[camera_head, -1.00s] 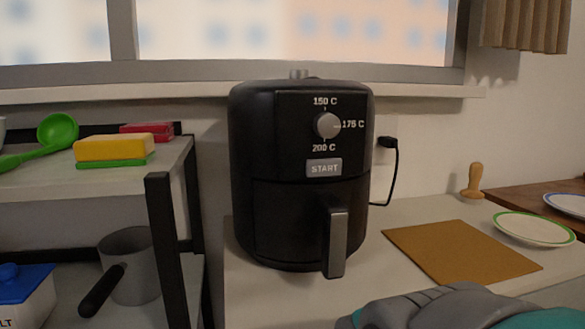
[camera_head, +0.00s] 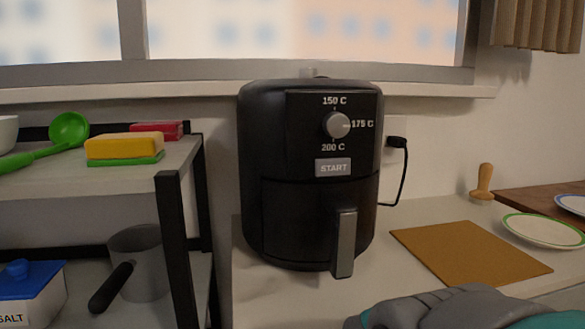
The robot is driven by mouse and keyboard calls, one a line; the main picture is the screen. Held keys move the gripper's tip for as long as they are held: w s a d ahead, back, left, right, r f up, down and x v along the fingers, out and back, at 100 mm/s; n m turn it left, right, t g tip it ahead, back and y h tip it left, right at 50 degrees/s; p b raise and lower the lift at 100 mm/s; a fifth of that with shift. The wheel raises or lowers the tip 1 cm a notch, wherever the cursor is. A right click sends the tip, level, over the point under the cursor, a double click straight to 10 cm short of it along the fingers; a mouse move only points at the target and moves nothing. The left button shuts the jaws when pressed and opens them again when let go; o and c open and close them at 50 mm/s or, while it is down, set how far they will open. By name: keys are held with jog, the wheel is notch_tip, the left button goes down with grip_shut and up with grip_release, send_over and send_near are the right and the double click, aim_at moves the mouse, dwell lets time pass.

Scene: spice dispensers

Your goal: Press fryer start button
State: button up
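A black air fryer (camera_head: 300,215) stands upright on the light counter, near the middle of the view. Its grey rectangular START button (camera_head: 333,167) is on the front panel, below the round grey dial (camera_head: 337,125). The dial is ringed by the marks 150 C, 175 C and 200 C. The drawer below, with its vertical grey handle (camera_head: 344,243), looks closed. A grey and teal part of my arm shows at the bottom right edge, in front of the counter and apart from the fryer. My gripper's fingers are not in view.
A brown board (camera_head: 470,253) lies on the counter right of the fryer, beside a green-rimmed plate (camera_head: 543,230). At left, a black-framed shelf (camera_head: 172,230) holds a sponge (camera_head: 123,147), a green ladle (camera_head: 68,130) and a grey pot (camera_head: 142,262). A black plug cord (camera_head: 402,175) hangs behind the fryer.

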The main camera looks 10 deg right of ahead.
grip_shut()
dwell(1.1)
